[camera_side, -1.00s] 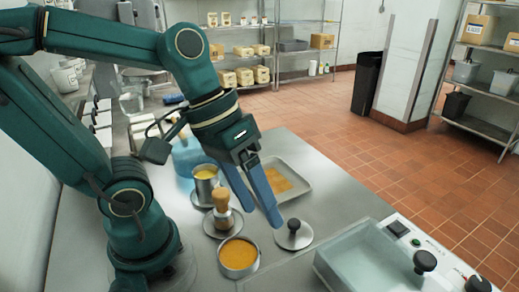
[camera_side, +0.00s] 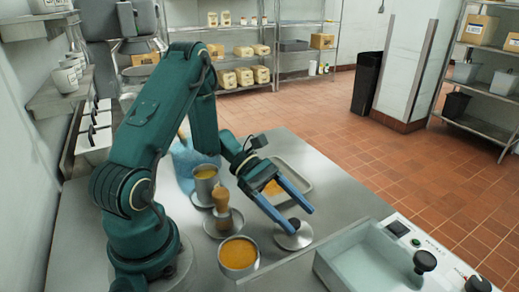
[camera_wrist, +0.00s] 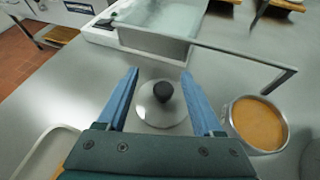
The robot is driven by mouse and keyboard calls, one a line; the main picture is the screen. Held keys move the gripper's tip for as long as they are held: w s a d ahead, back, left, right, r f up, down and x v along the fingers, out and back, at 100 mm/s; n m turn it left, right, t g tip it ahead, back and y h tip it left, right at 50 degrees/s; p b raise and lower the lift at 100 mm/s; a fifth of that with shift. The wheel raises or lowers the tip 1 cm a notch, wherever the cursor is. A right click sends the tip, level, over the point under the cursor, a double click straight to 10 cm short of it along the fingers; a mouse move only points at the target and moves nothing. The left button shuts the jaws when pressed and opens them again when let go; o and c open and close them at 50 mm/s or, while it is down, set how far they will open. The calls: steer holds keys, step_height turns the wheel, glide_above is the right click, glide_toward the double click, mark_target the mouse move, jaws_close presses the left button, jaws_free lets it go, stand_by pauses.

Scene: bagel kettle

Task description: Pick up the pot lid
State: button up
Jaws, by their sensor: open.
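The pot lid (camera_side: 293,240) is a flat round steel disc with a black knob, lying on the steel table. In the wrist view the lid (camera_wrist: 150,112) lies between and just beyond my fingers, with its knob upright near the middle. My gripper (camera_side: 301,220) has two long blue fingers spread apart, low over the table at the lid. In the wrist view my gripper (camera_wrist: 160,90) is open, with one finger on each side of the knob and nothing held. I cannot tell whether the fingertips touch the lid.
A pot of orange contents (camera_side: 239,254) stands close to the left of the lid. A wooden-handled tool (camera_side: 223,212) stands on a round plate behind it. A tray (camera_side: 298,180) lies behind the gripper. The kettle basin (camera_side: 365,262) is at the front right.

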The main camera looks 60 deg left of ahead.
mark_target(300, 228)
steer(key=shift+s+a+f+n, duration=0.15)
steer(key=shift+s+f+n, duration=0.05)
steer(key=shift+f+n, duration=0.2)
steer(key=shift+s+a+f+n, duration=0.1)
steer(key=shift+s+f+n, duration=0.15)
steer(key=shift+f, duration=0.2)
steer(key=shift+x, duration=2.4)
steer(key=shift+w, duration=0.15)
jaws_close()
